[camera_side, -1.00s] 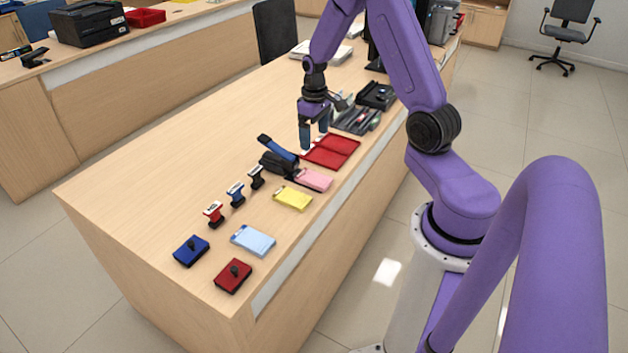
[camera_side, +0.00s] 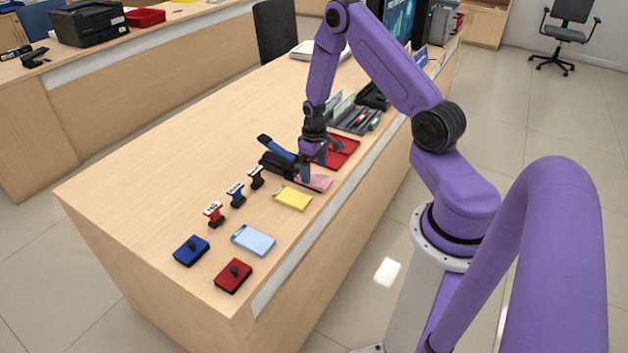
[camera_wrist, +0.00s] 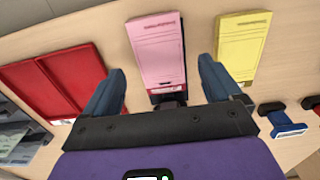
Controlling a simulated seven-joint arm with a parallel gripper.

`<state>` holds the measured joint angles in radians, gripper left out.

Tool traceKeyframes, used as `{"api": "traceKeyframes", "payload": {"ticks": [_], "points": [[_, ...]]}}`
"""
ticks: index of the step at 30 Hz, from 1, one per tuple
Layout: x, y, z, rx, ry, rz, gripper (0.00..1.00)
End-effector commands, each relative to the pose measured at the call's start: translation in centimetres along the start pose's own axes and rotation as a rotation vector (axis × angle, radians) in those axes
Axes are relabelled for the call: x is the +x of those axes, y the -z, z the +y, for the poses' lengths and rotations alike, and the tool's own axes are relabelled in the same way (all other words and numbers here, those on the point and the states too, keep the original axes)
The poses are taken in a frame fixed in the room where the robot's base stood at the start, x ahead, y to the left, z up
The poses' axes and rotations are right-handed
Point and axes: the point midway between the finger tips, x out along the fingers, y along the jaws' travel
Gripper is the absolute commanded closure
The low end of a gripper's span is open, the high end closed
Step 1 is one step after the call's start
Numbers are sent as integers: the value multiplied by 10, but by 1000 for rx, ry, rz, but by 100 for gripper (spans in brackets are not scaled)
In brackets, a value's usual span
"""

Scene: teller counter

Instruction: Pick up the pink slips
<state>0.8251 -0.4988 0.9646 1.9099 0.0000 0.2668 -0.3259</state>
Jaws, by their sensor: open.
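The pink slips (camera_side: 319,182) are a small pad lying on the counter between the yellow slips (camera_side: 293,198) and the red tray (camera_side: 343,148). In the wrist view the pink slips (camera_wrist: 157,50) show upper middle, between the lines of the two blue fingers. My gripper (camera_side: 313,162) hangs just above the pink slips, fingers down, partly covering them in the side view. Whether the fingertips touch the counter cannot be told.
A black stapler-like device with a blue handle (camera_side: 276,148) stands close to the left of my gripper. Several stamps (camera_side: 236,195), a light blue pad (camera_side: 253,240) and ink pads (camera_side: 233,275) lie toward the near end. The counter's left side (camera_side: 170,160) is clear.

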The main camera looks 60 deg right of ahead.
Motion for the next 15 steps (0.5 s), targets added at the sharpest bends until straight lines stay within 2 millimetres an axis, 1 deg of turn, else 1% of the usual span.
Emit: {"api": "traceKeyframes", "payload": {"ticks": [1,6,10,15], "points": [[8,-1,-1,0,1,-4,8],[23,-1,-1,1,-1,-2,8],[27,0,0,1,-3,0,8],[27,0,0,1,-3,0,8]]}}
